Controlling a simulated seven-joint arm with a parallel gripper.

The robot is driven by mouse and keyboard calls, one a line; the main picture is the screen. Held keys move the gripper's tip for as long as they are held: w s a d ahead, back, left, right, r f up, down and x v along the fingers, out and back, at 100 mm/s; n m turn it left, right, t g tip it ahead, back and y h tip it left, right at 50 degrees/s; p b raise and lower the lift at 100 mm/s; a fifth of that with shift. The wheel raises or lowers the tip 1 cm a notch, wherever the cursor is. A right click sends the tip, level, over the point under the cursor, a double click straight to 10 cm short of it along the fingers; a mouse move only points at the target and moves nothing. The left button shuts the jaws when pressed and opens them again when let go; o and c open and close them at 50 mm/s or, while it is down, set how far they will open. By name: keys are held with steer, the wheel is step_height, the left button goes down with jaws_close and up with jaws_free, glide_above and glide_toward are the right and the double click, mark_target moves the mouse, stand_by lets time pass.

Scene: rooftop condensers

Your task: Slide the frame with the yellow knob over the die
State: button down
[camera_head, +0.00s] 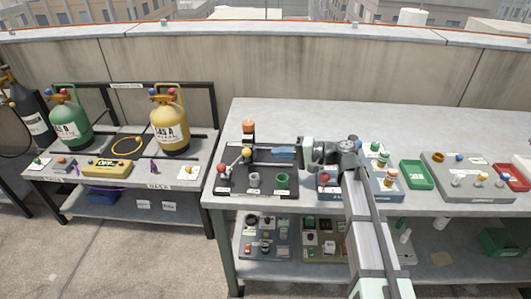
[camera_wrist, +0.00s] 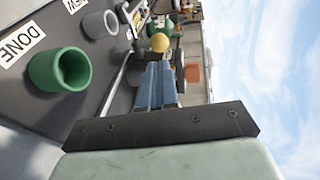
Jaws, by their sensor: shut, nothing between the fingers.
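The yellow knob (camera_head: 247,152) stands at the back left of the dark board (camera_head: 236,187). In the wrist view the yellow knob (camera_wrist: 160,42) is just beyond my fingertips. I cannot pick out the die. My gripper (camera_head: 272,153) reaches left, low over the back of the board, to the right of the knob. Its blue fingers (camera_wrist: 157,64) are shut and empty. I cannot tell whether they touch the knob.
A grey cup (camera_head: 254,180) and a green cup (camera_head: 282,181) stand on the board's front part. A red knob (camera_head: 223,168) is at its left and an orange-topped post (camera_head: 249,127) behind. Other boards and a green tray (camera_head: 417,174) lie right. The bench's back strip is clear.

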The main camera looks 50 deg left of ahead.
steer(key=v, duration=0.7)
stand_by(0.5)
